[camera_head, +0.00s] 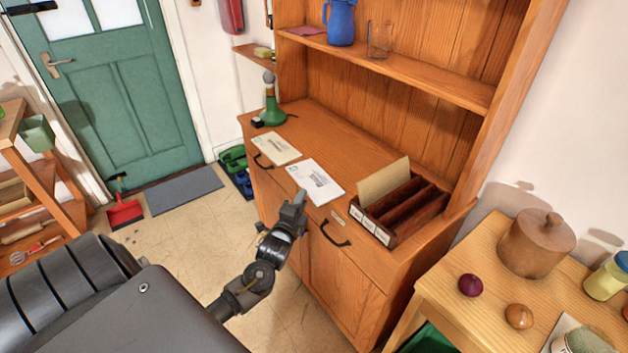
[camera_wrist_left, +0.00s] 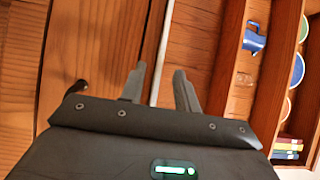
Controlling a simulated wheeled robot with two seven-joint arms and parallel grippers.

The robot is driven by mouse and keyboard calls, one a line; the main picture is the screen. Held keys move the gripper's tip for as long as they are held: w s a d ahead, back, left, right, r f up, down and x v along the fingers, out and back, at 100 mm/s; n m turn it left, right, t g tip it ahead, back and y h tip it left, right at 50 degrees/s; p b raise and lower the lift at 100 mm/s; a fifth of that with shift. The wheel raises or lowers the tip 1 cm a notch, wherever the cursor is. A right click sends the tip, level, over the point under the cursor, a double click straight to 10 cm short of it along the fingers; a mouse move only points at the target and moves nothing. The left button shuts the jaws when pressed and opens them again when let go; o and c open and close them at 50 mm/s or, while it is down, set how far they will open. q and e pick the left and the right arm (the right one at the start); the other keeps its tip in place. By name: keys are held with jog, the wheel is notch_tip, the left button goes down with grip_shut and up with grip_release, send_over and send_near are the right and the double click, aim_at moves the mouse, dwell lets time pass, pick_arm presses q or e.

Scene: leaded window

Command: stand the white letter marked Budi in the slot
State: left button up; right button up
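A white letter (camera_head: 315,181) with printed marks lies flat on the wooden dresser top, its near end at the front edge; I cannot read the name. My left gripper (camera_head: 299,199) is at that near end. In the left wrist view the letter shows edge-on as a thin white strip (camera_wrist_left: 161,55) between the two fingers (camera_wrist_left: 160,88), which stand apart with gaps beside it. The dark wooden rack (camera_head: 403,211) has several slots and white labels on its front; a tan envelope (camera_head: 383,183) stands in its left slot. My right gripper is not in view.
A cream letter (camera_head: 276,149) lies left of the white one. A green lamp-like object (camera_head: 272,106) stands at the dresser's left end. A shelf with a blue jug (camera_head: 341,22) and a glass (camera_head: 380,39) is above. Dresser top behind the letters is clear.

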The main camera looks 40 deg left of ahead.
aim_at(314, 180)
pick_arm(q)
jog(key=x, duration=0.4)
jog(key=shift+w+a+p, duration=0.2)
jog(key=shift+a+p, duration=0.05)
jog(key=shift+p, duration=0.15)
jog(key=shift+s, duration=0.1)
grip_shut()
